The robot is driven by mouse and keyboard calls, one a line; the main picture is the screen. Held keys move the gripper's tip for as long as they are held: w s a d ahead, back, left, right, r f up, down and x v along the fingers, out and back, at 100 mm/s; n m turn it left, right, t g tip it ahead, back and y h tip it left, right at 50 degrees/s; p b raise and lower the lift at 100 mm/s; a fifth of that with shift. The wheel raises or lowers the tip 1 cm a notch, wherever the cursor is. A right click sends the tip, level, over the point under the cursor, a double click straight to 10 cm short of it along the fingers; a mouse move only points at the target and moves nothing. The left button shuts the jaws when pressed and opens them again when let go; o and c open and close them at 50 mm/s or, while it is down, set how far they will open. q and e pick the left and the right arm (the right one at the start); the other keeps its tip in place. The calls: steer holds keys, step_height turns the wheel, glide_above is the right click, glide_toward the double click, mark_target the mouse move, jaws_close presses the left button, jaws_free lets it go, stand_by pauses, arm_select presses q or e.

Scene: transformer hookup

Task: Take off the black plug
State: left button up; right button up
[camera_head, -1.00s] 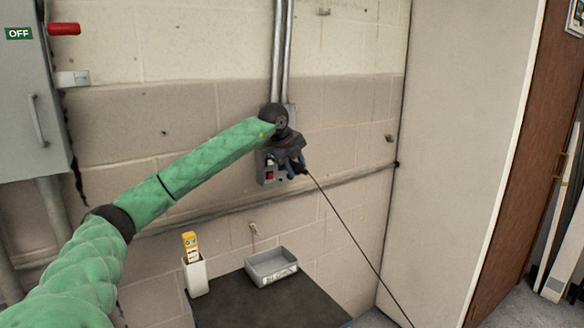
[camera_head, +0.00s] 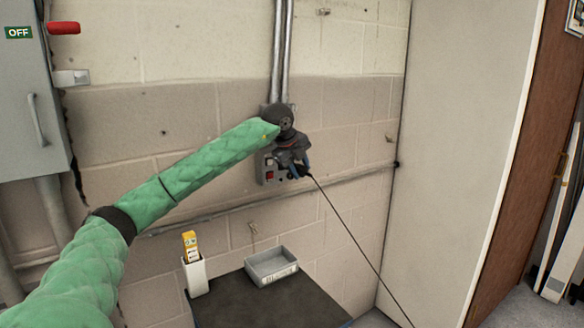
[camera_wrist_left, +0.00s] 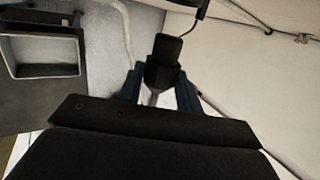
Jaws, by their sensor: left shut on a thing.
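My left gripper (camera_head: 301,170) is beside the grey wall box (camera_head: 268,180) with the red switch, at the foot of the two metal conduits. Its blue fingers are shut on the black plug (camera_head: 304,174), whose dark cord trails down to the right. The left wrist view shows the black plug (camera_wrist_left: 161,68) between the blue fingers (camera_wrist_left: 159,90), with a pale metallic bit below its body. The gripper partly covers the box front in the head view, so the gap between plug and box is hard to judge. My right gripper is out of view.
Below the box, a dark table top (camera_head: 240,305) carries a grey tray (camera_head: 271,278) and a white holder (camera_head: 196,276) with a yellow tool (camera_head: 190,244). A grey cabinet (camera_head: 30,110) with a red handle (camera_head: 64,28) is at left. A pale panel (camera_head: 450,140) stands at right.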

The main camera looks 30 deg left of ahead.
mark_target(307, 173)
arm_select(q)
steer(key=shift+s+d, duration=0.35)
steer(key=shift+d, duration=0.45)
steer(key=shift+s+d, duration=0.3)
steer(key=shift+d, duration=0.45)
